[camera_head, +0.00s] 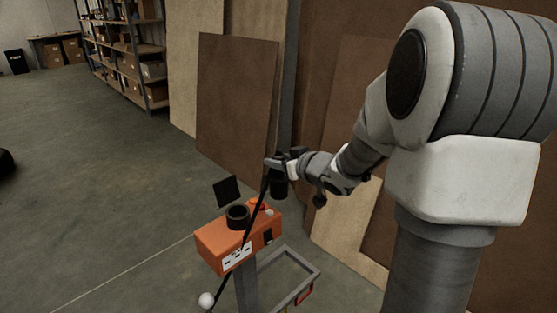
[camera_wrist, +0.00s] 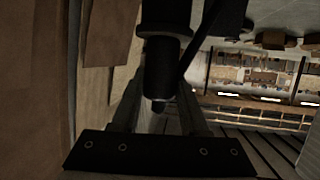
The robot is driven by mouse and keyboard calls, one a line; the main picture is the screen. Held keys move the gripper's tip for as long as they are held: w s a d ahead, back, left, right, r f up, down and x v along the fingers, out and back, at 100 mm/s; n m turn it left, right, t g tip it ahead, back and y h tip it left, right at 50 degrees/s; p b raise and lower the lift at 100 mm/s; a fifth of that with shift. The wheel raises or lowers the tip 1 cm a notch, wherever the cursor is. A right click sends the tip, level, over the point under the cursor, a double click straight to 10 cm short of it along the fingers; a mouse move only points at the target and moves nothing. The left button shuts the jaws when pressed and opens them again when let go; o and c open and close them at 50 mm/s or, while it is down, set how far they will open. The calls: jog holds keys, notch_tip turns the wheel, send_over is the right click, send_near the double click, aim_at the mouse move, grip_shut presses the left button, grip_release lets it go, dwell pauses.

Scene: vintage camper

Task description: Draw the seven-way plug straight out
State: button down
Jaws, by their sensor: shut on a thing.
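The black seven-way plug (camera_head: 279,187) is held by my gripper (camera_head: 279,163), up and to the right of an orange box in the head view. The plug hangs roughly upright and looks apart from the box. A round black socket (camera_head: 238,213) sits on top of the box, with a square black flap (camera_head: 227,189) standing open behind it. A black cable (camera_head: 255,212) runs from near the gripper down across the box's front. In the wrist view the dark plug (camera_wrist: 163,68) is between my fingers; their exact contact is dark and hard to see.
The orange box (camera_head: 215,243) stands on a grey post with a grey frame (camera_head: 290,275) beside it. A white ball (camera_head: 206,300) is at lower left. Brown boards (camera_head: 236,105) lean behind the gripper. Open floor (camera_head: 100,190) lies to the left.

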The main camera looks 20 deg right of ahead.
aim_at(279, 172)
jog(key=shift+f+b, duration=1.3)
jog(key=shift+f, duration=0.55)
jog(key=shift+r, duration=0.1)
jog(key=shift+r+p, duration=2)
jog(key=shift+p, duration=0.25)
jog(key=shift+a, duration=0.2)
